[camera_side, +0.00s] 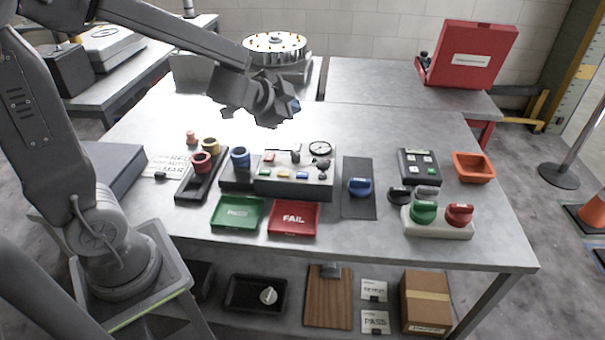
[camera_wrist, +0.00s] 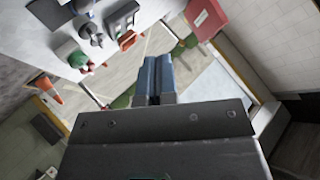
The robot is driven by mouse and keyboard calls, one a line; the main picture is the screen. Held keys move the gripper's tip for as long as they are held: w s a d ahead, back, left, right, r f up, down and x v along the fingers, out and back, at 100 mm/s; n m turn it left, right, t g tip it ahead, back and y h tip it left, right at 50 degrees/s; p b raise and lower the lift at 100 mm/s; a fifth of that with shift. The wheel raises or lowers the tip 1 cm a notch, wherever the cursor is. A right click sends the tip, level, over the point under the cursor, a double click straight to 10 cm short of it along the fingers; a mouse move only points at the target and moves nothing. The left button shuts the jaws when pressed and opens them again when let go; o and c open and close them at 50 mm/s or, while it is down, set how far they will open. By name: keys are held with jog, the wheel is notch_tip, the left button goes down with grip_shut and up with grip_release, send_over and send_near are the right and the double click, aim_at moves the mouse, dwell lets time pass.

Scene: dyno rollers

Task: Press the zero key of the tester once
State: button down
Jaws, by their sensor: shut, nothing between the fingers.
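The tester (camera_side: 295,188) appears to be the grey box with a round dial (camera_side: 320,148) in the middle of the table in the side view. It has small red, green, yellow and blue keys and dark knobs on top. The key labels are too small to read, so I cannot tell which is the zero key. My gripper (camera_side: 294,106) is raised above and behind the tester, apart from it. In the wrist view its blue fingers (camera_wrist: 155,78) are together and empty. The tester cannot be made out in the wrist view.
A green tray (camera_side: 237,213) and a red FAIL tray (camera_side: 293,219) lie in front of the tester. A blue knob-like part (camera_side: 360,187) is on a dark mat to its right. A black keypad box (camera_side: 420,167), an orange bin (camera_side: 473,167) and a red case (camera_side: 470,55) are farther right.

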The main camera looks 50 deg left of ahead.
aim_at(302, 176)
notch_tip(302, 176, down, 6)
jog(key=w+d+m+g+h, duration=0.1)
jog(key=w+m+g+h, duration=0.1)
jog(key=m+h, duration=0.1)
jog(key=shift+w+f+m, duration=0.2)
jog(key=shift+w+m, duration=0.05)
jog(key=shift+m, duration=0.15)
jog(key=shift+f, duration=4.4)
jog(key=shift+f, duration=0.1)
jog(key=shift+f, duration=0.35)
